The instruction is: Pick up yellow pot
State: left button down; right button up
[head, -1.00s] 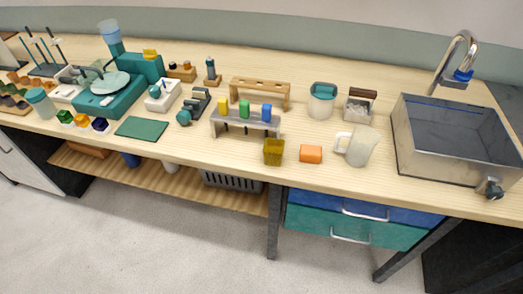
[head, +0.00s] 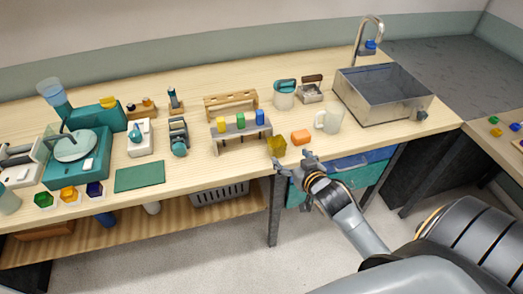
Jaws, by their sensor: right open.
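The yellow pot (head: 277,145) is a small, dark-yellow, square-topped pot near the front edge of the wooden bench. My right gripper (head: 291,165) is open in the head view, at the bench's front edge just below and right of the pot. Its fingers point toward the pot, and I see nothing held between them. The picture is too small to tell whether a finger touches the pot. The pot's lower part is close to the fingertips. My left gripper does not show.
An orange block (head: 301,137) lies right of the pot, with a clear pitcher (head: 328,120) beyond it. A green mat (head: 139,176) lies left, with bare bench between. A metal sink (head: 382,94) is at right.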

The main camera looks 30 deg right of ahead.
send_near(274, 139)
jog(key=shift+w+f+p, duration=0.2)
jog(key=shift+w+p, duration=0.25)
jog(key=shift+w, duration=0.45)
jog(key=shift+w+d+f, duration=0.1)
jog(key=shift+w+f, duration=0.05)
jog(key=shift+w, duration=0.15)
jog(key=shift+w+d, duration=0.1)
jog(key=shift+w, duration=0.1)
jog(key=p+x, duration=0.1)
jog(key=x, duration=0.2)
jog(key=shift+w+d+f, duration=0.15)
jog(key=shift+w+f, duration=0.1)
jog(key=shift+f, duration=0.1)
jog(key=shift+w+f, duration=0.25)
jog(key=shift+w, duration=0.1)
jog(key=c, duration=1.2)
jog(key=shift+c, duration=0.8)
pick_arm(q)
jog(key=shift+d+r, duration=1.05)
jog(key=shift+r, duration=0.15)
